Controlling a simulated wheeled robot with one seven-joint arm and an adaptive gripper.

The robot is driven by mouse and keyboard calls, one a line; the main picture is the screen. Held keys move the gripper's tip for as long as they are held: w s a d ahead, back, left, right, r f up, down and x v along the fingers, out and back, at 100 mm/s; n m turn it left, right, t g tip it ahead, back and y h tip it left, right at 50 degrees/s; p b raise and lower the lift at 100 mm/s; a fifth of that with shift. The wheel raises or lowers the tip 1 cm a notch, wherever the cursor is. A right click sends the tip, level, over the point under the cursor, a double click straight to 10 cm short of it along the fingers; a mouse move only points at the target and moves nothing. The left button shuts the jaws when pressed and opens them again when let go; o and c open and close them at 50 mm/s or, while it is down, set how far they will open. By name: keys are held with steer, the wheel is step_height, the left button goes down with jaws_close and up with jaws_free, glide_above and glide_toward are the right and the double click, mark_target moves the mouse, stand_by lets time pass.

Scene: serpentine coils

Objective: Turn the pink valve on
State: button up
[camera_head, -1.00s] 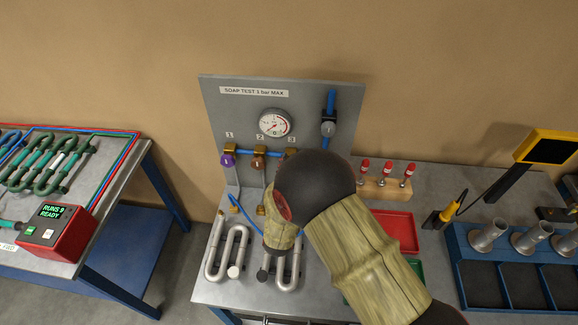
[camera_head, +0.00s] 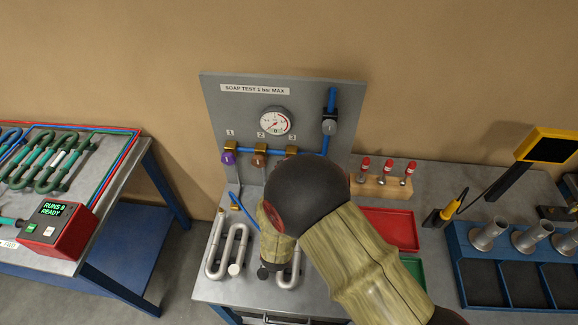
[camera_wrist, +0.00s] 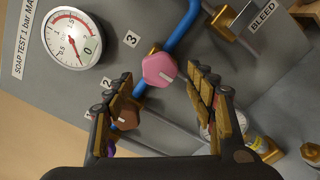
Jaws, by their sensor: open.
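The pink valve (camera_wrist: 158,69) is a pink faceted knob with a pale line on it, on the blue pipe beside the label 3 in the wrist view. My gripper (camera_wrist: 160,77) is open, with one finger on each side of the knob in that view. I cannot tell whether the fingertips touch it or how deep they reach. In the head view my arm hides the pink knob and the gripper; only the brass body of valve 3 (camera_head: 291,151) shows above my arm.
The brown valve (camera_head: 259,160) and purple valve (camera_head: 228,158) sit to the left on the same grey panel (camera_head: 222,115). The pressure gauge (camera_wrist: 72,38) needle points near 0. A brass bleed valve (camera_wrist: 224,17) is close to the right finger. Steel coils (camera_head: 232,240) stand below.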

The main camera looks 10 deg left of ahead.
steer(key=s, duration=0.7)
steer(key=shift+s+d, duration=0.2)
steer(key=shift+d, duration=0.05)
steer(key=w+d+r+m+g+y+b, duration=0.1)
steer(key=w+d+r+m+g+b, duration=0.2)
steer(key=w+m, duration=0.45)
steer(key=s+d+r+m+g+y+b, duration=0.2)
steer(key=s+d+r+m+g+b, duration=0.15)
steer(key=r+m, duration=0.2)
steer(key=s+d+r+m+g+h+b, duration=0.1)
steer(key=s+d+m+g+h+b, duration=0.3)
steer(key=s+d+m, duration=0.9)
steer(key=s+d+g+b, duration=0.2)
steer(key=s+d, duration=0.8)
steer(key=s, duration=0.1)
steer(key=shift+s+b, duration=0.4)
